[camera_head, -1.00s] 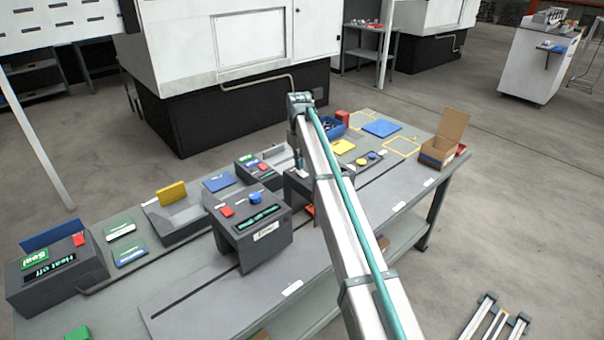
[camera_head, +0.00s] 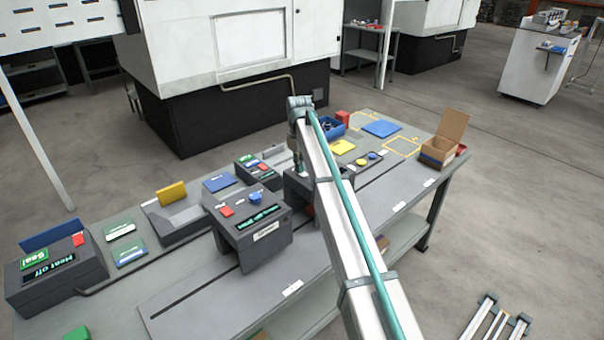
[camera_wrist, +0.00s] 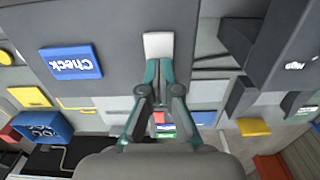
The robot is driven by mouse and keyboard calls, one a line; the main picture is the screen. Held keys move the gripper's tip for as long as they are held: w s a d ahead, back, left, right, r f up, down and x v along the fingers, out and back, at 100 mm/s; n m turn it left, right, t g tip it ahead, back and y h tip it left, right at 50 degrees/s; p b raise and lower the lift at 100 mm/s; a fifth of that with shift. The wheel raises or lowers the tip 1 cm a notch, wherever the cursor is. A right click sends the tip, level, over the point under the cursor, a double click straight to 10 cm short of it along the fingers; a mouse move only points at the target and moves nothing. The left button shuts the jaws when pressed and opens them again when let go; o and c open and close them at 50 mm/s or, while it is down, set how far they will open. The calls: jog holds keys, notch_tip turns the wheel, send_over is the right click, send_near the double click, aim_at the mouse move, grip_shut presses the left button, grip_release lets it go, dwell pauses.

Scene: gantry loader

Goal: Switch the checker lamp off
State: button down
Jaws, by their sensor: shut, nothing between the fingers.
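The checker is a dark grey box; in the wrist view its top (camera_wrist: 110,25) carries a blue label reading "Check" (camera_wrist: 71,62). A small plain white pad (camera_wrist: 158,45) lies on the same top, right of the label. My gripper (camera_wrist: 158,68) is shut and empty, its fingertips at the near edge of the white pad; I cannot tell whether they touch it. In the head view the checker (camera_head: 291,187) stands mid-bench, largely hidden behind my arm, with my gripper (camera_head: 302,170) over its top. I cannot make out a lamp.
A dark box with red and blue controls (camera_head: 248,242) stands close left of the checker. A blue bin (camera_head: 328,130), a yellow plate (camera_head: 342,147) and an open cardboard box (camera_head: 440,150) lie to the right. The bench front (camera_head: 190,295) has bare room.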

jog(key=shift+r+p, duration=1.75)
jog(key=shift+r, duration=1.7)
